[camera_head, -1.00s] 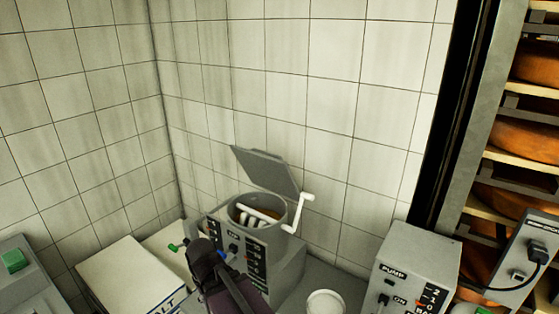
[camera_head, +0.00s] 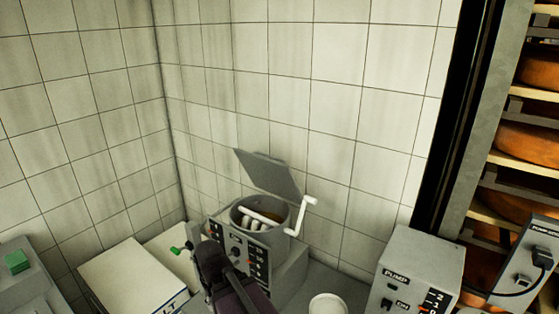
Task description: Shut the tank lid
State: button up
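The tank (camera_head: 284,224) is a round grey vessel in a grey control housing below the centre of the head view. Its square grey lid (camera_head: 268,174) stands open, tilted up and back towards the tiled wall. White paddle bars and something orange-brown show inside the tank. A white crank handle (camera_head: 302,215) sticks out at the tank's right side. The dark end of my arm, with my gripper (camera_head: 210,256), is in front of the control panel, lower than the lid and apart from it. Its fingers cannot be made out.
A white round container (camera_head: 327,304) and a grey pump box (camera_head: 421,275) are at right. A rack of cheese wheels (camera_head: 528,145) stands far right.

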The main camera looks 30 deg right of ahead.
aim_at(277, 178)
jog(key=z, duration=0.65)
jog(key=k, duration=1.25)
jog(key=u, duration=0.55)
jog(key=i, duration=1)
jog(key=u, duration=0.05)
